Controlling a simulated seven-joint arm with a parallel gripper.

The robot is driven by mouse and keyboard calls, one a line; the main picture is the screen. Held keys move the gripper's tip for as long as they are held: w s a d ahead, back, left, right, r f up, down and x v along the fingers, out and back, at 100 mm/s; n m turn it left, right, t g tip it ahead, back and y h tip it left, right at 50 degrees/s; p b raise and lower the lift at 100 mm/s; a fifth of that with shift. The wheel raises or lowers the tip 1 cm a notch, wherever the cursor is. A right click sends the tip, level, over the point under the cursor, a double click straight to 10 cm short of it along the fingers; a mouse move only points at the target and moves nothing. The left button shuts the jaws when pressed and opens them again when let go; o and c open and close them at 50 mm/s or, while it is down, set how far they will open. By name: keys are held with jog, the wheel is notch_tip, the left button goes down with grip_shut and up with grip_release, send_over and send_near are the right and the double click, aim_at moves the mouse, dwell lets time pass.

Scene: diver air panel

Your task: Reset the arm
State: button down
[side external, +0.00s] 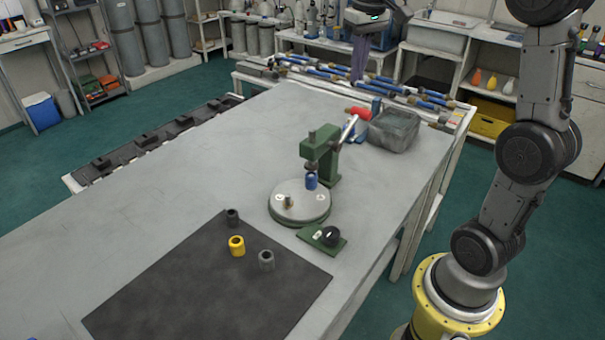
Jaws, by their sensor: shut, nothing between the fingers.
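My gripper (359,72) hangs high over the far end of the grey workbench (210,170), pointing down. Its fingers look dark and are shut with nothing between them. It is apart from the green press (322,155) with a red-handled lever (357,113), which stands on the bench's right side. Below the press head is a round metal plate (300,205) with a blue piece (311,181) and a small metal piece on it. A green base with a black knob (330,236) sits in front.
A dark mat (190,290) holds a black (232,217), a yellow (237,246) and a grey (266,260) cylinder. A grey bin (394,131) stands right of the press. Blue rods (330,72) line the far edge. The bench's left side is clear.

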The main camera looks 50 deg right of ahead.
jog(key=s+a+n+t, duration=0.3)
jog(key=s+a, duration=0.8)
jog(key=a, duration=0.1)
jog(key=s+a+f+n+t, duration=0.1)
jog(key=s+a+f, duration=0.2)
jog(key=s+f, duration=0.4)
jog(key=shift+f+t, duration=0.3)
jog(key=shift+f, duration=0.6)
